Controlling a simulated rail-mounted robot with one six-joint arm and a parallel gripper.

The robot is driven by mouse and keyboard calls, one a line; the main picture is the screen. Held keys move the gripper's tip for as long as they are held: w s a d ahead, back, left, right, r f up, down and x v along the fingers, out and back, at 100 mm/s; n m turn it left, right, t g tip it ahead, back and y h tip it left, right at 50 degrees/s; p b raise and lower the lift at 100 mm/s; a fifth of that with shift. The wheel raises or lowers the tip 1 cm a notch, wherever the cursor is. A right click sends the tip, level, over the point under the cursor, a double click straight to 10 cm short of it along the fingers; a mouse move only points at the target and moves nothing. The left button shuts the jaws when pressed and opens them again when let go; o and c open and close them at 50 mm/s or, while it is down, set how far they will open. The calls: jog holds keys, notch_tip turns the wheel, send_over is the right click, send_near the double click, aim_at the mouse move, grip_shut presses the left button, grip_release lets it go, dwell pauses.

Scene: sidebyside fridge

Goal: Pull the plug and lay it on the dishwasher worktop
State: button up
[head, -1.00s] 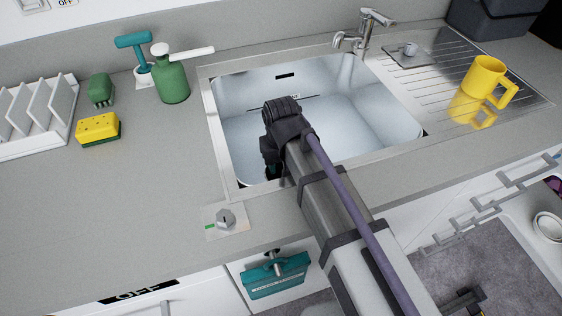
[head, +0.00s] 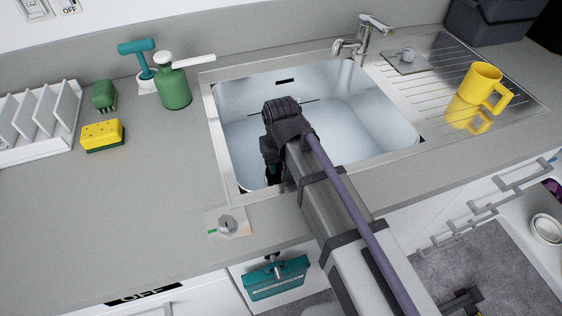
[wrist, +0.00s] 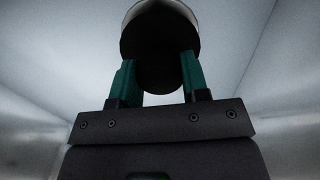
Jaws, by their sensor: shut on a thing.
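My gripper (wrist: 158,85) is shut on the plug (wrist: 160,45). In the wrist view the plug is a dark round piece with a pale rim, between two teal fingers. In the head view my gripper (head: 272,174) hangs inside the sink (head: 340,125), near its front left corner; my arm hides much of it and the plug does not show there. Pale sink walls surround the plug in the wrist view. The drain is hidden. The grey worktop (head: 120,205) lies left of the sink, over a front marked OFF.
A yellow sponge (head: 102,134), green brush (head: 104,95), green bottle (head: 174,88) and white rack (head: 40,125) stand on the left worktop. A knob (head: 228,224) sits by the sink's front left corner. The tap (head: 362,40) and yellow mug (head: 482,85) are right. The left worktop's front part is clear.

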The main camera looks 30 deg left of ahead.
jog(key=shift+r+p, duration=2.05)
jog(key=shift+r, duration=0.05)
jog(key=shift+f, duration=0.1)
